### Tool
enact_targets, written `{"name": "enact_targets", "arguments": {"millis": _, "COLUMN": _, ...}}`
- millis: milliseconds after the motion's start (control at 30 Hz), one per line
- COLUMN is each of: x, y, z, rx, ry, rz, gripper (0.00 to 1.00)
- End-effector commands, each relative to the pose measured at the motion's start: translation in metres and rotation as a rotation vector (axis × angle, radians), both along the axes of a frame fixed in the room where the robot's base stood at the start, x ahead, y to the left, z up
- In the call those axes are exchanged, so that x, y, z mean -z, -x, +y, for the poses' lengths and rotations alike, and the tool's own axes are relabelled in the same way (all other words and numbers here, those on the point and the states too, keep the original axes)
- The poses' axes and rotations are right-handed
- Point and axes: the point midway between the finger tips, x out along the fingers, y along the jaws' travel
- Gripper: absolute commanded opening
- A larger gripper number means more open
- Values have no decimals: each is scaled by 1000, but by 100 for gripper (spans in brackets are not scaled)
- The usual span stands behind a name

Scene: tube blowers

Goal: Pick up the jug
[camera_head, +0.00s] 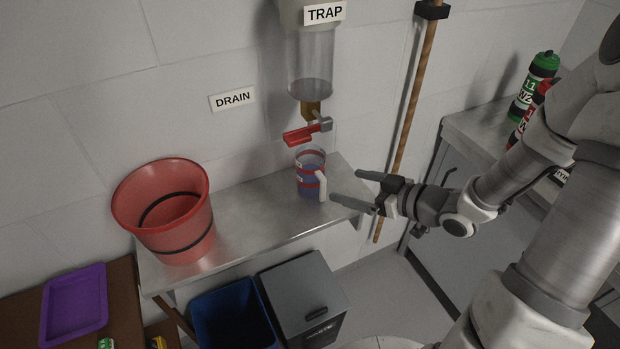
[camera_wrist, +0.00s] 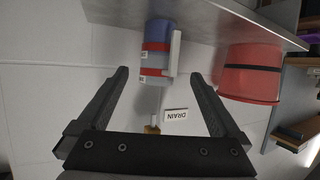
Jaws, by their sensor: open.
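The jug (camera_head: 309,176) is a small clear vessel with red bands, blue contents and a white handle. It stands upright on the metal shelf (camera_head: 262,214), below the red tap lever (camera_head: 303,134). The handle is on its right side, toward my gripper (camera_head: 344,187). My gripper is open and empty, just right of the jug and apart from it. In the wrist view the jug (camera_wrist: 157,48) lies ahead, between the directions of the two fingers (camera_wrist: 157,82), with the white handle on its right side.
A red bucket (camera_head: 170,212) stands on the shelf's left part. The TRAP cylinder (camera_head: 311,62) hangs on the wall above the jug. A wooden pole (camera_head: 411,95) leans behind my gripper. A blue bin (camera_head: 238,315) and a grey bin (camera_head: 303,296) stand below the shelf.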

Motion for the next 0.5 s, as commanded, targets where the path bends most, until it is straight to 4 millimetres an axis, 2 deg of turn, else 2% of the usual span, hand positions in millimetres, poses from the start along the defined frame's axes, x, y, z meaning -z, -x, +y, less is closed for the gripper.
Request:
{"name": "enact_targets", "arguments": {"millis": 33, "x": 7, "y": -7, "z": 9, "rx": -5, "ry": -3, "rz": 2, "gripper": 100}}
{"name": "enact_targets", "arguments": {"millis": 233, "x": 23, "y": -34, "z": 36, "rx": -4, "ry": 0, "rz": 0, "gripper": 100}}
{"name": "enact_targets", "arguments": {"millis": 500, "x": 31, "y": -51, "z": 51, "rx": 0, "ry": 1, "rz": 1, "gripper": 100}}
